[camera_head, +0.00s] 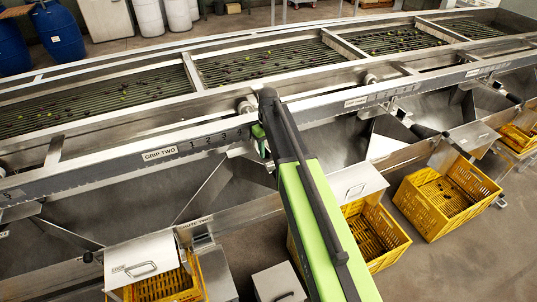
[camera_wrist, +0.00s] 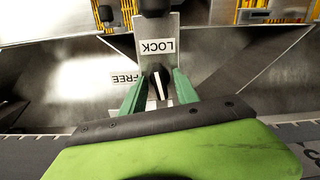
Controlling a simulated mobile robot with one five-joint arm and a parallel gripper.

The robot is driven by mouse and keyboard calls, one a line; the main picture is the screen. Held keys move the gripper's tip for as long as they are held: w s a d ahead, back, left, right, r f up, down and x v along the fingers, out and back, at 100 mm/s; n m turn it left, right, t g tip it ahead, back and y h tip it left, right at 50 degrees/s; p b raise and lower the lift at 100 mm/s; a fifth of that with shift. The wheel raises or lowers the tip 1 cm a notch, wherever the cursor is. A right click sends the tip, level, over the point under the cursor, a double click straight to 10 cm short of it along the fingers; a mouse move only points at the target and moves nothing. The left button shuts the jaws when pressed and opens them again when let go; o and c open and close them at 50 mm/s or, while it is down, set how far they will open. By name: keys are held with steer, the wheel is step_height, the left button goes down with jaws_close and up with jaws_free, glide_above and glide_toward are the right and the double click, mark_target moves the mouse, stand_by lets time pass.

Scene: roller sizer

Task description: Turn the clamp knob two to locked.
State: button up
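In the wrist view a dark clamp knob (camera_wrist: 158,84) with a white pointer line sits on a metal plate, between the two green fingers of my gripper (camera_wrist: 160,80). The fingers stand apart, one on each side of the knob; I cannot see firm contact. The pointer line runs almost straight up the picture, tilted slightly left, toward the LOCK label (camera_wrist: 156,47). The FREE label (camera_wrist: 126,79) is to the left. Both labels appear upside down. In the head view my gripper (camera_head: 261,140) is at the machine's front rail, and my arm hides the knob.
A GRIP TWO label (camera_head: 160,154) and a number scale are on the rail (camera_head: 95,170) left of my gripper. A roller bed (camera_head: 262,66) lies behind. Metal chutes and a yellow crate (camera_head: 447,195) are below in front. A black rounded part (camera_wrist: 155,6) stands beyond the LOCK label.

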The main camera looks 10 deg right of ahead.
jaws_close()
steer(key=shift+m, duration=1)
jaws_free()
